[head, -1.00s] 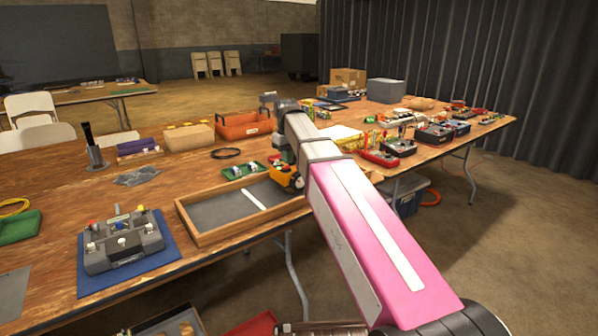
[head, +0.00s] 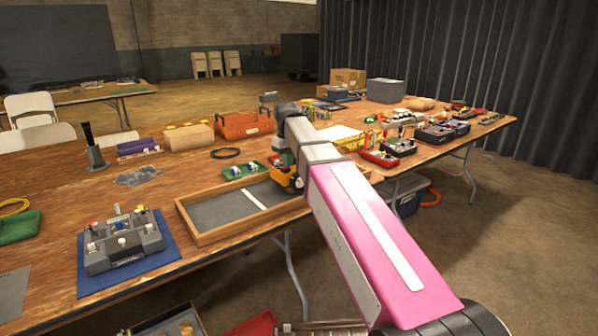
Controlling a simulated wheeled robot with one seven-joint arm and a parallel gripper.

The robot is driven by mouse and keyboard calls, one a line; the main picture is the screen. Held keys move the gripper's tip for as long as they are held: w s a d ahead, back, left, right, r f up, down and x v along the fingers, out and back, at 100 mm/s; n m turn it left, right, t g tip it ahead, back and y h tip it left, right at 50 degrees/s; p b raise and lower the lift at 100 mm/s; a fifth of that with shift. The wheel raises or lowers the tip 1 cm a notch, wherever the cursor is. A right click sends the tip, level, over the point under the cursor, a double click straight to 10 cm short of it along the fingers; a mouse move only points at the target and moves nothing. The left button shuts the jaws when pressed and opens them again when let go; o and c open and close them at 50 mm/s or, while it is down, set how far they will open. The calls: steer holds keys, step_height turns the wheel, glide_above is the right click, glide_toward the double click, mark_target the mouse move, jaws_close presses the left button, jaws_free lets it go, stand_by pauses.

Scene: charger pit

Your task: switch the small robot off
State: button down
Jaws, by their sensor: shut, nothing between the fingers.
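The small robot (head: 281,178) is a yellow body with dark parts, at the far right end of a wooden-rimmed tray (head: 222,238). My pink and grey forearm hides part of its right side. My arm reaches over the table, bends at its far end and comes down by the small robot. My gripper (head: 288,160) is shut and empty, close above or behind the small robot and mostly hidden by my arm. I cannot tell whether it touches the small robot. No switch can be made out at this size.
A grey control box (head: 122,243) stands on a blue mat at the near left. A green tray (head: 243,170) with small parts and an orange toolbox (head: 245,125) lie beyond the wooden tray. A tan block (head: 189,137) stands left of them. More devices fill the table's right end.

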steer(key=shift+r, duration=3.5)
